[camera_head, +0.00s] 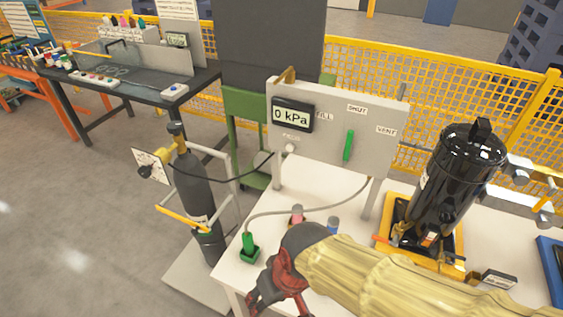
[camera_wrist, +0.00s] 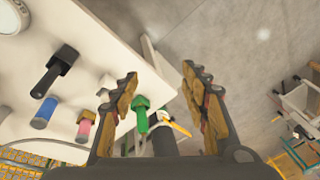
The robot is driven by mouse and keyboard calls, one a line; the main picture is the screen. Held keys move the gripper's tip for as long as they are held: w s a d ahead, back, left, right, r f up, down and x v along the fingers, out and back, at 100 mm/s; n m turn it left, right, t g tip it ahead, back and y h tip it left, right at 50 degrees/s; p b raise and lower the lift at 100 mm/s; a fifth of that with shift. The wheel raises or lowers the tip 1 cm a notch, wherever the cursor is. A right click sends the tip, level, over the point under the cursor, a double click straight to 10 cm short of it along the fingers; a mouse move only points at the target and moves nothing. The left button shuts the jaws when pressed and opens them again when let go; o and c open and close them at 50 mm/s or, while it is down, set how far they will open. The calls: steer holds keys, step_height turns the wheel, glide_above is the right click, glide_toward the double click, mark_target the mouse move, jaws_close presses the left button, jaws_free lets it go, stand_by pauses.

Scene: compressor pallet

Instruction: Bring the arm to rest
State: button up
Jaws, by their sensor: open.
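My gripper (camera_head: 278,284) is at the front left edge of the white table (camera_head: 318,190) in the head view, at the end of my arm in its tan sleeve. In the wrist view my gripper (camera_wrist: 162,85) has its two fingers spread wide with nothing between them. A green connector (camera_head: 248,246) with a grey hose stands in a green holder on the table, just behind my gripper. It also shows in the wrist view (camera_wrist: 141,118), beside the left finger and apart from it. The arm hides part of the table's front.
A grey panel (camera_head: 375,140) reading 0 kPa with a green lever stands behind. A black compressor (camera_head: 458,175) stands on a yellow base at right. A gas cylinder (camera_head: 193,185) stands left of the table. Pink (camera_wrist: 84,127) and blue (camera_wrist: 43,113) capped pieces stand near the gripper. Floor at left is clear.

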steer(key=w+d+r+m+t+h, duration=0.1)
steer(key=d+r+m+t, duration=0.1)
steer(key=d+r, duration=0.4)
steer(key=w+d+r+m+t+h, duration=0.1)
steer(key=d+r, duration=0.5)
steer(key=d, duration=1)
steer(key=shift+w+d+r+m+t+h, duration=0.35)
steer(key=shift+m+t, duration=0.45)
steer(key=shift+m, duration=0.5)
steer(key=shift+s+a+f, duration=0.1)
steer(key=shift+a+f, duration=0.05)
